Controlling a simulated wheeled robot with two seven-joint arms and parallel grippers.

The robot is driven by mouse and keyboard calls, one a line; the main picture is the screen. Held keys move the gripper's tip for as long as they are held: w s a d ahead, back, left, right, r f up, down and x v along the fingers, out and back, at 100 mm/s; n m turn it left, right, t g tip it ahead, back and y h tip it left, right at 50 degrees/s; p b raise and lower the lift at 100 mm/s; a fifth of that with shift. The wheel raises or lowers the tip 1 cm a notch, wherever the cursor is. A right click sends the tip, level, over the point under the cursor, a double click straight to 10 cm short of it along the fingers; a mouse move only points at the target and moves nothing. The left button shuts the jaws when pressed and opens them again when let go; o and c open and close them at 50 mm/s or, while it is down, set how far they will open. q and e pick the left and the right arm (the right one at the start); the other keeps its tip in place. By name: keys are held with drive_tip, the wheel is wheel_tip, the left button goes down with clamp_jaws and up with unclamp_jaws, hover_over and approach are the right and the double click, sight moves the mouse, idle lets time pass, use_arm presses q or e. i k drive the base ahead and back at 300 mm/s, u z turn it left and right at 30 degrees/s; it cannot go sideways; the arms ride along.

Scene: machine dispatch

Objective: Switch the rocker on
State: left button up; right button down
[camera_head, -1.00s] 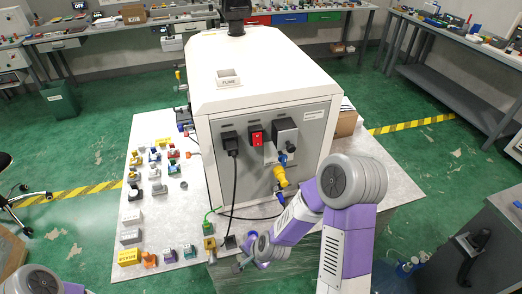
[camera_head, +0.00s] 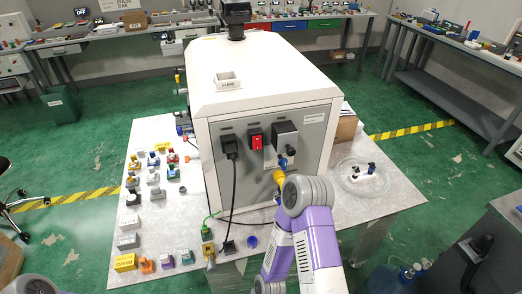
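The red rocker switch (camera_head: 256,141) sits on the grey rear panel (camera_head: 310,150) of a large white machine (camera_head: 265,70). It is between a black power plug with a cable (camera_head: 229,147) on its left and a dark grey box (camera_head: 285,136) on its right. The picture is too small to tell which way the rocker is tipped. My purple and grey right arm rises from the bottom, in front of the panel's lower right. My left gripper is not in view; only a bit of my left arm shows at the bottom left corner.
A yellow fitting (camera_head: 279,177) sticks out of the panel below the grey box. Several small coloured parts (camera_head: 155,175) stand on the table's left side. A coiled clear hose (camera_head: 363,177) lies on the right. A black cable hangs before the panel.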

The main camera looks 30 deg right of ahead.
sight(256, 140)
drive_tip(key=k, duration=1.25)
drive_tip(key=u, duration=0.7)
drive_tip(key=i, duration=1)
drive_tip(key=z, duration=0.4)
drive_tip(key=i, duration=0.75)
drive_tip(key=z, duration=0.8)
